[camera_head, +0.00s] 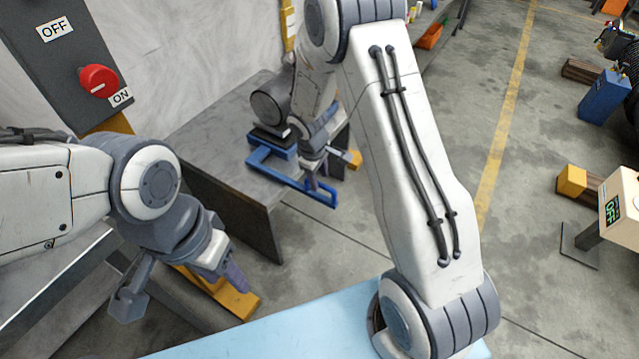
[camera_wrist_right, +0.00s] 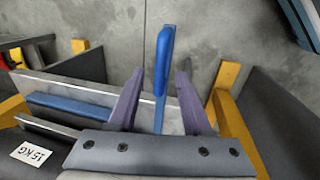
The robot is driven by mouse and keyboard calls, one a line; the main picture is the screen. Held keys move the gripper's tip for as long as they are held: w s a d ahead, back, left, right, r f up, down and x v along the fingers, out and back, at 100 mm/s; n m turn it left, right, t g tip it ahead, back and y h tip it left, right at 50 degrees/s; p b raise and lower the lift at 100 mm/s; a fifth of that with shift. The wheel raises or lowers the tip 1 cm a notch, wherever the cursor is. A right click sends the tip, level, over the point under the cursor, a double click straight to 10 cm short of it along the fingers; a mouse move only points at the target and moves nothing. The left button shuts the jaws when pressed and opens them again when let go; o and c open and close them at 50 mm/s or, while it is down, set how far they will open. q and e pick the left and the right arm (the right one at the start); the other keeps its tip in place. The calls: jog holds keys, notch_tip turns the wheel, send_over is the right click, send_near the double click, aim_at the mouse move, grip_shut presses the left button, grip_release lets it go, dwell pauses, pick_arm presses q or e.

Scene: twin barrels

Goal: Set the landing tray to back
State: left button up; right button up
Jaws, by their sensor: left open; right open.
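A blue frame (camera_head: 290,180), the only tray-like thing near my right gripper, sticks out past the edge of a dark grey table (camera_head: 200,130). A dark rounded weight (camera_head: 270,103) sits over its far part. My right gripper (camera_head: 325,172) is open at the frame's outer end. In the right wrist view, a blue bar (camera_wrist_right: 162,60) stands between the two purple fingers of my right gripper (camera_wrist_right: 158,95), with gaps on both sides. My left gripper (camera_head: 232,277) is open and empty at the lower left. I cannot tell for sure which part is the landing tray.
A grey switch box (camera_head: 60,60) with a red knob (camera_head: 98,81) stands at upper left. A light blue surface (camera_head: 290,335) lies in front. A machine with a green display (camera_head: 612,208) is at right. A 15 KG label (camera_wrist_right: 32,153) shows in the wrist view. Concrete floor is open in the middle.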

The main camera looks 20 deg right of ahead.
jog(key=shift+w+d+f, duration=0.1)
jog(key=shift+d+f, duration=0.05)
jog(key=shift+f, duration=0.75)
grip_shut()
dwell(0.9)
